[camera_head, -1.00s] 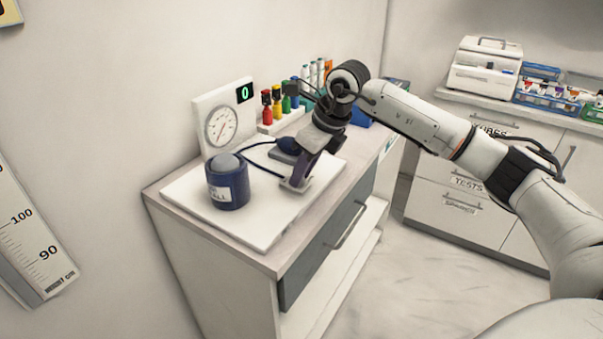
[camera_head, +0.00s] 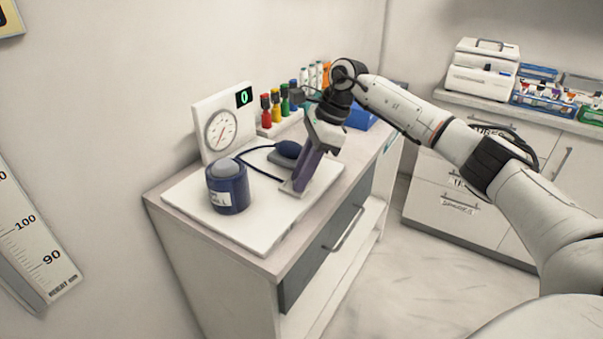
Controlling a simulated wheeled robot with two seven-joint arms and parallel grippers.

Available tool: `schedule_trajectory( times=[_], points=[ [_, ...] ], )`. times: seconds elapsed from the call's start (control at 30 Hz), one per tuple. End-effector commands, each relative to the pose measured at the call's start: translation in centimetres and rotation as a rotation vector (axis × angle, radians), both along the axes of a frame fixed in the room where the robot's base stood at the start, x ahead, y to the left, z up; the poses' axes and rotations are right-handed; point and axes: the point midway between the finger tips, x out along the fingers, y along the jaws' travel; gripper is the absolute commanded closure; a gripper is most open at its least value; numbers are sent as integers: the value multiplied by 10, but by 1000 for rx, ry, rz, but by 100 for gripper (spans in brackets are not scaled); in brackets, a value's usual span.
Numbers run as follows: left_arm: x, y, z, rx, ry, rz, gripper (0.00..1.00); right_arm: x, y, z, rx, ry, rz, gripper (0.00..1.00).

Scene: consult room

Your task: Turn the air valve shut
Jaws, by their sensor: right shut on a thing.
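My right gripper (camera_head: 296,187) reaches down over the white board (camera_head: 258,226) on the cabinet. It is shut at the right end of the dark blue rubber bulb (camera_head: 288,149). The air valve is hidden by the gripper's fingers. A dark tube runs from the bulb toward the blue cuff roll (camera_head: 228,188). The round dial (camera_head: 221,130) stands behind the cuff, with a small display reading 0 (camera_head: 244,95) beside it. My left gripper is not in view.
Several coloured bottles (camera_head: 277,104) stand in a rack behind the bulb. A blue box (camera_head: 361,117) is at the back right of the cabinet top (camera_head: 164,193). The board's front is clear. A second counter with a white machine (camera_head: 484,70) is at the right.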

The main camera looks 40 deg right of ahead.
Motion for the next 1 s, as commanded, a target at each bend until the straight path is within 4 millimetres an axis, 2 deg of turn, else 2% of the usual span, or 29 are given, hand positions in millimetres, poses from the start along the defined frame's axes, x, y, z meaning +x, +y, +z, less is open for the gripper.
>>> schedule_trajectory(
  times=[0.63,0.67,0.73,0.77,1.0],
  points=[
    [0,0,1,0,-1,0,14,1,0,1,-1,-2,50,100],
    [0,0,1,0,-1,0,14,1,0,1,-1,-2,50,77],
    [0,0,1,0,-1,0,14,1,0,1,-1,-2,50,65],
    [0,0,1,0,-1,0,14,1,0,1,-1,-2,49,63],
    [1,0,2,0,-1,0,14,0,0,0,-1,-1,49,63]
  ],
)
